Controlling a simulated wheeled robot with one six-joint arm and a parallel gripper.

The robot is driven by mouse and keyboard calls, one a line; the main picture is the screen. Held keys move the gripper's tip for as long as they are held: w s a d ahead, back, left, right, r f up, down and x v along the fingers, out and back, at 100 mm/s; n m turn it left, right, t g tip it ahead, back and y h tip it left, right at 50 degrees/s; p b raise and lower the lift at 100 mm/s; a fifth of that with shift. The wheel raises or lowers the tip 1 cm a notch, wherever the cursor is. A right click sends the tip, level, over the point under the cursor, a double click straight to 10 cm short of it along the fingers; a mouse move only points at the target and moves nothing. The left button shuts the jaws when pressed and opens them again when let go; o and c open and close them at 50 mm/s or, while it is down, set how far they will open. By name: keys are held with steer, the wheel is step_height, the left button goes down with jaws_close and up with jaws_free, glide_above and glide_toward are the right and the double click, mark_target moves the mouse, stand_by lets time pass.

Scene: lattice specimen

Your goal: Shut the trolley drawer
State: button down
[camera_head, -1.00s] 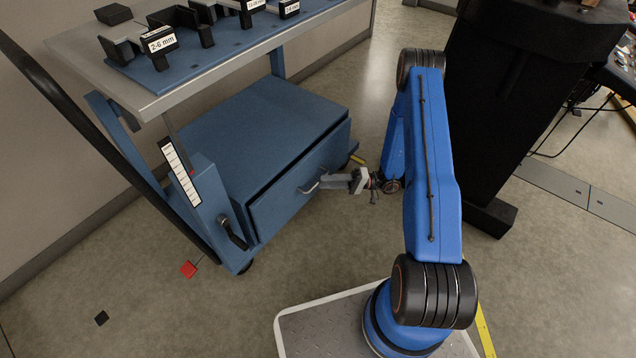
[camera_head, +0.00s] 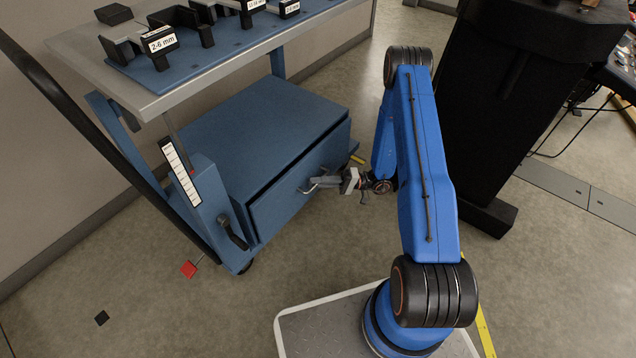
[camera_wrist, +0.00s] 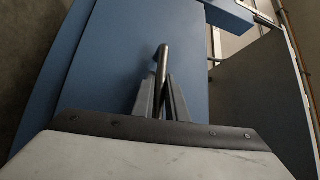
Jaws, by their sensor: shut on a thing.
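The blue trolley drawer (camera_head: 285,200) is low on the trolley, facing my arm. A dark gap shows along its top edge, so it stands slightly out of the cabinet (camera_head: 270,115). Its metal bar handle (camera_head: 307,190) is on the front. My gripper (camera_head: 320,183) is at the handle, reaching in from the right. In the wrist view, the handle (camera_wrist: 162,52) runs between the two grey fingers of my gripper (camera_wrist: 163,92), which are shut on it. The blue drawer front (camera_wrist: 120,55) fills the view behind. The drawer's inside is hidden.
The trolley's upper shelf (camera_head: 150,95) holds black blocks on a blue mat (camera_head: 225,60). A black stand (camera_head: 490,130) is close to the right of my arm. A red floor marker (camera_head: 188,269) lies near the trolley. Bare floor (camera_head: 300,255) is in front of the drawer.

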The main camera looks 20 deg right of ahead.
steer(key=shift+w+a, duration=0.35)
steer(key=shift+w, duration=0.2)
steer(key=shift+w+a, duration=0.3)
steer(key=shift+w, duration=0.2)
steer(key=c, duration=1.8)
jaws_free()
steer(key=shift+a, duration=0.1)
steer(key=shift+o, duration=0.2)
steer(key=s+d+f, duration=0.1)
steer(key=d, duration=0.7)
steer(key=s+d+f, duration=0.1)
steer(key=d, duration=0.8)
steer(key=shift+s+f, duration=0.25)
steer(key=shift+d, duration=0.1)
